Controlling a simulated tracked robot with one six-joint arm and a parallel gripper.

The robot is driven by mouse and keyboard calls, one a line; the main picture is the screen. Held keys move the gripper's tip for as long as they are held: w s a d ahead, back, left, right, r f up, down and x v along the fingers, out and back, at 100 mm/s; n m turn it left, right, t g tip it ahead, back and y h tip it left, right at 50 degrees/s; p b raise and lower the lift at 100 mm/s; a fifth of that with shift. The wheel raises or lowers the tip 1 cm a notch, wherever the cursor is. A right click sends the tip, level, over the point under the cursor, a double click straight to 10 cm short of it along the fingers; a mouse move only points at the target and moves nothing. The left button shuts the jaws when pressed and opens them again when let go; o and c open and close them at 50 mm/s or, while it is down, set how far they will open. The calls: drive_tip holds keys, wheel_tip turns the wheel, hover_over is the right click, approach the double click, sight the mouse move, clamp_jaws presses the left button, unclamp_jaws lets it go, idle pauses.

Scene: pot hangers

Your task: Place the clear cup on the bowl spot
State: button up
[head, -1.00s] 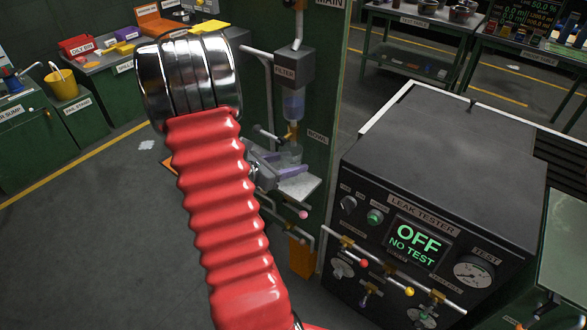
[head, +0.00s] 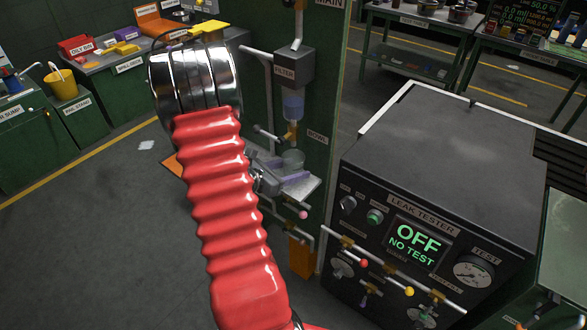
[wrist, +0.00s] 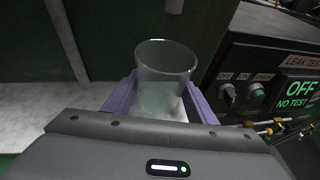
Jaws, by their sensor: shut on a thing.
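The clear cup (wrist: 165,62) stands upright between the purple fingers of my gripper (wrist: 155,92) in the wrist view. The gripper is shut on it, with a finger at each side, and the rim shows above them. In the head view the cup (head: 293,159) is faint, below the grey filter block (head: 294,68). A bluish clear bowl (head: 293,106) and a brass fitting (head: 291,132) hang under that block, above the cup. A small label, perhaps naming the bowl spot, is on the green panel (head: 322,100); I cannot read it surely. My red-sleeved arm hides part of the area.
The dark leak tester (head: 440,170) stands to the right, its display reading OFF, NO TEST. Pipes and coloured valve knobs (head: 364,263) run along its front. A grey pipe (head: 268,85) stands left of the filter. Open floor (head: 110,240) lies at the left.

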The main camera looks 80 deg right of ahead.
drive_tip(key=shift+f, duration=0.1)
drive_tip(key=o, duration=1.1)
drive_tip(key=shift+c, duration=0.2)
drive_tip(key=v, duration=1.2)
drive_tip(key=shift+a, duration=0.1)
